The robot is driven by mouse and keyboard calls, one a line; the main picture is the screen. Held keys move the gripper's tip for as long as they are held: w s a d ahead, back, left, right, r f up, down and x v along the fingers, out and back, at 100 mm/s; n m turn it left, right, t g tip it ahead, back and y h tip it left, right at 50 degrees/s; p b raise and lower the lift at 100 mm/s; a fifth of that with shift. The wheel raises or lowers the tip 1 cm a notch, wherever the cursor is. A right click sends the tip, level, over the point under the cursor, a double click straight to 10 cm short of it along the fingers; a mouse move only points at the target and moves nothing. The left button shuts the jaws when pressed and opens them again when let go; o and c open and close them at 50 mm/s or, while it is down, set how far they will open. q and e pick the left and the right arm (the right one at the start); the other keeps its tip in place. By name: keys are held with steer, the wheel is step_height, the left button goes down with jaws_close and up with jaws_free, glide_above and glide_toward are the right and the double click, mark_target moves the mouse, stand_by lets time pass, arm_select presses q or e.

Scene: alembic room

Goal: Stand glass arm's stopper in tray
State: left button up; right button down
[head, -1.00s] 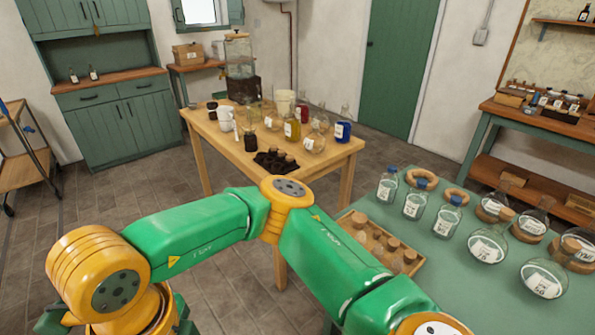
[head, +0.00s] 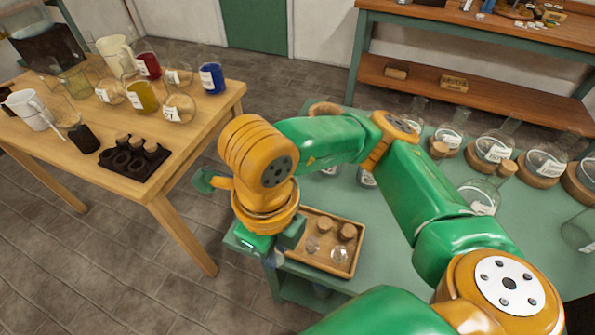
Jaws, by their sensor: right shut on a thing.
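My right gripper (head: 276,248) hangs at the left end of a wooden tray (head: 300,264) on the green table. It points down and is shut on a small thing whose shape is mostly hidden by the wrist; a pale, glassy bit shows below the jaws. I cannot tell whether that thing touches the tray or table edge. In the tray stand cork stoppers (head: 347,232) at the back and clear round glass pieces (head: 339,254) in front. My left gripper is not in view.
Corked flasks on cork rings (head: 496,150) stand along the green table's (head: 400,255) right and back. My right arm crosses above this table. A wooden table (head: 190,130) at left holds jugs, bottles and a dark holder with corks (head: 135,158). Floor lies between the tables.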

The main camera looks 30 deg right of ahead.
steer(key=shift+w, duration=0.25)
steer(key=w+f, duration=0.3)
steer(key=w, duration=0.1)
steer(key=w+d+f+p, duration=0.1)
steer(key=w+f, duration=0.2)
steer(key=w, duration=0.1)
steer(key=w+f, duration=0.3)
steer(key=w, duration=0.1)
steer(key=shift+w+d+f, duration=0.3)
steer(key=shift+w+f, duration=0.1)
step_height(320, 180, down, 3)
steer(key=shift+r+p, duration=0.15)
steer(key=shift+p, duration=0.65)
steer(key=shift+f+b, duration=0.3)
steer(key=shift+f, duration=0.1)
steer(key=c, duration=1)
jaws_free()
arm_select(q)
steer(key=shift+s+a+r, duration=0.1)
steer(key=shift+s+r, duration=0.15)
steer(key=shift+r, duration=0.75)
arm_select(e)
steer(key=shift+r, duration=0.1)
